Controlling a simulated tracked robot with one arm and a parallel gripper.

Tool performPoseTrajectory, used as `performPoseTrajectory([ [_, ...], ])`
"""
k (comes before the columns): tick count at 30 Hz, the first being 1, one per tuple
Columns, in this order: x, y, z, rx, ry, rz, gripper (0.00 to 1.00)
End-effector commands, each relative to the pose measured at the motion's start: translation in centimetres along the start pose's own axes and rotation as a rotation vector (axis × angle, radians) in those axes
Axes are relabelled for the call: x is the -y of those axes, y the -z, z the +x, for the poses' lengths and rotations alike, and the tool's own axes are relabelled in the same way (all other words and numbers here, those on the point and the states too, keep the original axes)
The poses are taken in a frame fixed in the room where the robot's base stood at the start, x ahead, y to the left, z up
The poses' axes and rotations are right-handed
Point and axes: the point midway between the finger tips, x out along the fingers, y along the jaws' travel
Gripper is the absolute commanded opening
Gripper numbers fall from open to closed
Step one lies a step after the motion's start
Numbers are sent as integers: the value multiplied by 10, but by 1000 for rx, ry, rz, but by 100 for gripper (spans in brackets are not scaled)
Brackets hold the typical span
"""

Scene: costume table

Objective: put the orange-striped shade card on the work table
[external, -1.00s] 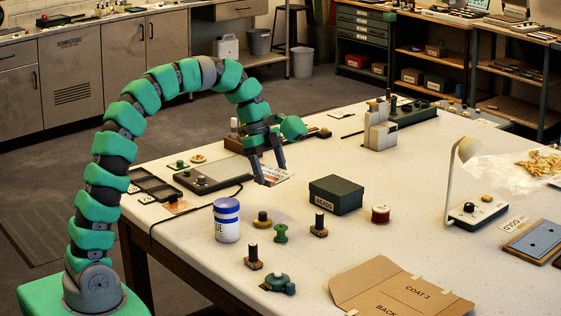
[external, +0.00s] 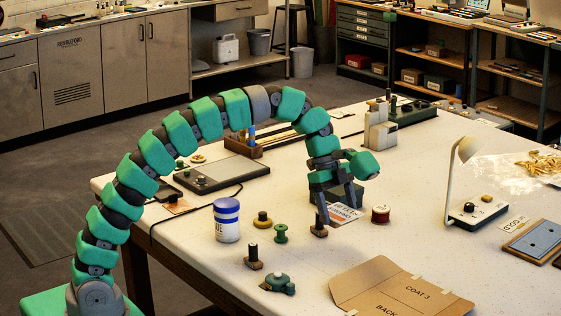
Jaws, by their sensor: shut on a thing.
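My gripper (external: 339,208) is over the middle of the work table (external: 200,265), pointing down. It is shut on the orange-striped shade card (external: 345,214), a small pale card with dark print and a reddish-orange band. I cannot tell whether the card touches the table or the box.
A red spool (external: 381,214) stands just right of the card. A green spool (external: 281,234) and a blue-lidded jar (external: 227,220) stand further left. Bare tabletop lies in front, before the cardboard folder (external: 398,290).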

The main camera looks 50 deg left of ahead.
Motion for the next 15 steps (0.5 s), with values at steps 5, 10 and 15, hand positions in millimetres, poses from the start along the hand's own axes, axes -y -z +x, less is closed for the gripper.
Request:
performPoseTrajectory([
  [5,-1,-7,14,1,-3,-3,48],
  [10,0,-14,31,0,-2,-2,48],
  [15,0,-16,36,0,0,-2,48],
])
